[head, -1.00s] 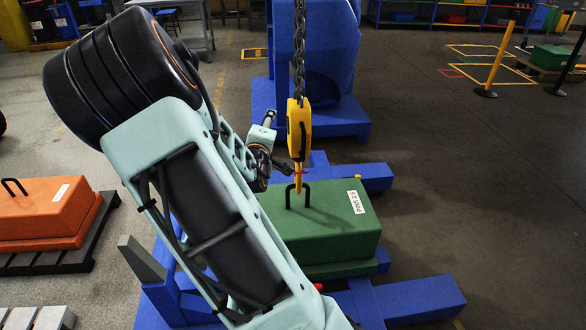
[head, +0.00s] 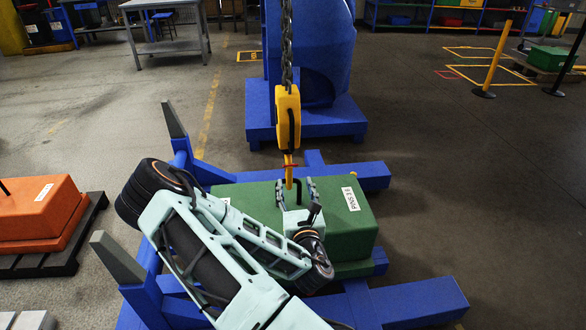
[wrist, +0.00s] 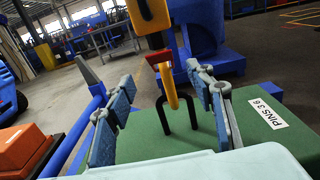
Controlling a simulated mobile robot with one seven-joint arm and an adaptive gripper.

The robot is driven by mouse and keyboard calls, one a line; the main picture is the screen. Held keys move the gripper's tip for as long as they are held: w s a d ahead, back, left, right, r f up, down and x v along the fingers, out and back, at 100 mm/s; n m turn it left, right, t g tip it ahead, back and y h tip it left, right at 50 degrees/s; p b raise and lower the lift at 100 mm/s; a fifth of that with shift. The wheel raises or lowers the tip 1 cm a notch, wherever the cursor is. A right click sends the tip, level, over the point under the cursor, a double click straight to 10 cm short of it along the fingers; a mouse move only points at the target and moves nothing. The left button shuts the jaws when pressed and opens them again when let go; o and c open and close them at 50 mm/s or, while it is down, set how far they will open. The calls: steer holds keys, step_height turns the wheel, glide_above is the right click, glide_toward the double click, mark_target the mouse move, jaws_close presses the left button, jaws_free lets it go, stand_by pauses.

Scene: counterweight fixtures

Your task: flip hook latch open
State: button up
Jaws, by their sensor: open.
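The yellow hook (head: 287,122) hangs on a chain; it also shows in the wrist view (wrist: 169,87). Its small red latch (wrist: 158,58) sits across the hook's throat below the yellow block. The hook's lower end is at the black handle (wrist: 163,116) of the green counterweight (head: 345,222); I cannot tell whether it passes under the handle. My gripper (head: 297,190) is open and empty, low over the counterweight on the near side of the hook. In the wrist view its fingers (wrist: 160,82) stand either side of the hook, apart from it.
The blue crane frame (head: 415,298) has legs around the counterweight and upright posts at left. An orange weight (head: 40,212) sits on a dark pallet (head: 88,214) at far left. The blue crane column (head: 335,65) stands behind. Floor (head: 450,160) at right is clear.

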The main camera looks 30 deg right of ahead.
mark_target(291, 165)
steer(key=x, duration=1)
steer(key=shift+b, duration=0.35)
jaws_close()
